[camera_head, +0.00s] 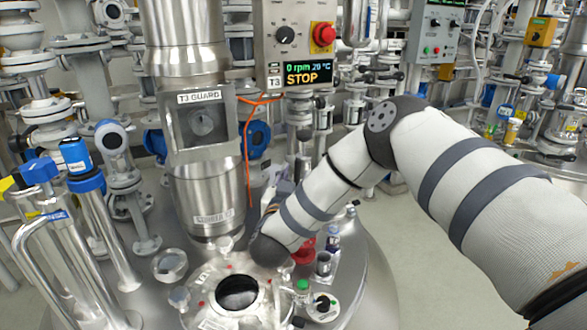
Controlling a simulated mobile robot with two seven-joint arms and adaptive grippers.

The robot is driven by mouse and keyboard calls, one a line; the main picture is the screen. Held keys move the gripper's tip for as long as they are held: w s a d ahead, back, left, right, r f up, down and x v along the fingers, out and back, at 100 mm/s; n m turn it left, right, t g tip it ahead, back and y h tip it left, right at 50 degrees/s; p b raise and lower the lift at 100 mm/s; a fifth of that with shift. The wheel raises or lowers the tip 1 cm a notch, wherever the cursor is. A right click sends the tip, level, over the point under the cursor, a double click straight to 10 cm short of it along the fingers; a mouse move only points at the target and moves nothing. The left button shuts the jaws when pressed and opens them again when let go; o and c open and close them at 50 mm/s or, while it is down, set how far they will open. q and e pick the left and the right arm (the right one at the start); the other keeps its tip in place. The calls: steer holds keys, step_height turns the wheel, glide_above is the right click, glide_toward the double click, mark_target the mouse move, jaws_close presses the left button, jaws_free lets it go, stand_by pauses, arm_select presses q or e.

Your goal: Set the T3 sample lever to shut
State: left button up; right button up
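The T3 vessel's domed steel lid (375,285) fills the lower middle, with the T3 control box (293,45) above it. My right arm (310,205) comes in from the right and bends down over the lid. Its wrist end (272,248) is low beside the round dark port (237,292). The fingers of my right gripper cannot be made out. A small fitting with a black knob (322,303) and a green button (302,285) sit on the lid. A red part (303,250) is partly covered by my arm. I cannot identify the sample lever. My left gripper is not in view.
The steel column with the T3 GUARD window (203,122) rises behind the port. Pipes with blue valve caps (75,155) stand at the left. An orange cable (248,150) hangs by the column. Open floor (430,270) lies right of the vessel.

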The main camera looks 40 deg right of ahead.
mark_target(298, 169)
steer(key=x, duration=0.5)
steer(key=shift+w, duration=0.1)
steer(key=shift+c, duration=0.6)
jaws_close()
